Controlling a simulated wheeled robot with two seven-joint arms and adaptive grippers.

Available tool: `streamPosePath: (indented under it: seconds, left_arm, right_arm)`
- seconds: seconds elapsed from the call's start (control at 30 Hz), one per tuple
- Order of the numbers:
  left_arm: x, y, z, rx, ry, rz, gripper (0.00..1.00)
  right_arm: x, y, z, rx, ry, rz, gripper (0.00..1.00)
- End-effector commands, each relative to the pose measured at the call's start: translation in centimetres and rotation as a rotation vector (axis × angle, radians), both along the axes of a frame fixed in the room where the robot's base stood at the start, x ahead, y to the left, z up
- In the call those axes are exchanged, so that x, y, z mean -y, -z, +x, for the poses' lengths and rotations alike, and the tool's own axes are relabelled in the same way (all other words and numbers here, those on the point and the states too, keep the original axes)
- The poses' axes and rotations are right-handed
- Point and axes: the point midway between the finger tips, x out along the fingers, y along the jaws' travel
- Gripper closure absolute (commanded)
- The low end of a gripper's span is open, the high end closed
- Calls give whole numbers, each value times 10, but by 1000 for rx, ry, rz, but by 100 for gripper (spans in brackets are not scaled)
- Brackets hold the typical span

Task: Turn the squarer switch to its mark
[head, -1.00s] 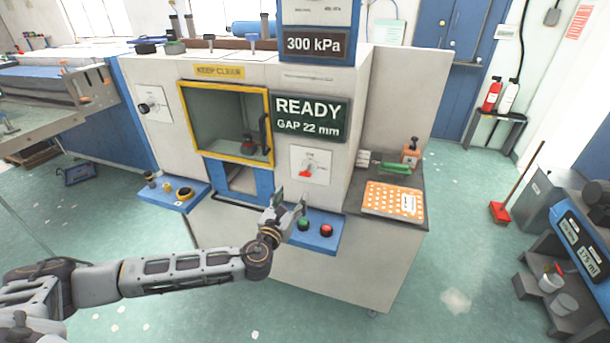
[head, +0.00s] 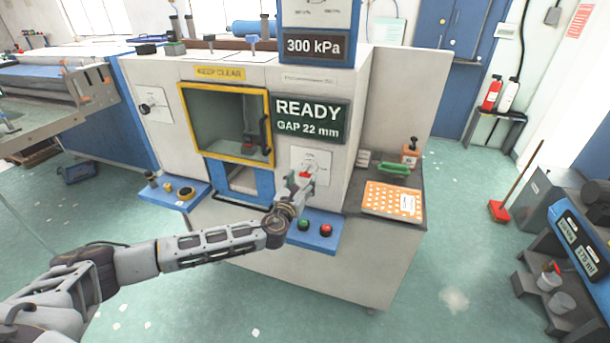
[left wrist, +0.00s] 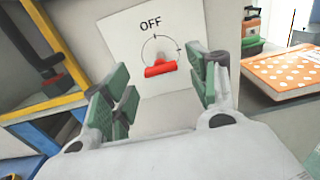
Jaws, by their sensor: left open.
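The switch is a red knob (left wrist: 160,69) on a white plate (left wrist: 120,42) on the machine's front. In the left wrist view the plate carries the word OFF and a dial arc with tick marks above the knob. In the head view the red knob (head: 305,174) is partly covered by my left gripper (head: 300,183). The left gripper also shows in the left wrist view (left wrist: 162,92). Its green-padded fingers are open, one on each side of the knob in that picture. It appears close in front of the knob, with no contact visible. The right gripper is out of view.
A blue ledge (head: 316,243) with a green and a red button lies below the gripper. A yellow-framed window (head: 183,115) is left of the switch plate. A READY, GAP 22 mm display (head: 310,119) is above.

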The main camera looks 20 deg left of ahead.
Motion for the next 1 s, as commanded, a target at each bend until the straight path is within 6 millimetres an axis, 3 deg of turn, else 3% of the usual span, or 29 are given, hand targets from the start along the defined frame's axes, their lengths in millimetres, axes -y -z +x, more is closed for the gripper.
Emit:
streamPosePath:
  seconds: [0.4,0.87,1.0]
  left_arm:
    - [1,-1,32,1,-1,-1,41]
    - [1,0,36,0,0,-1,41]
    - [1,0,36,0,0,0,59]
  right_arm:
    - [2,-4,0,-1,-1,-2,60]
    - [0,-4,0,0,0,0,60]
    - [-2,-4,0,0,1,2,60]
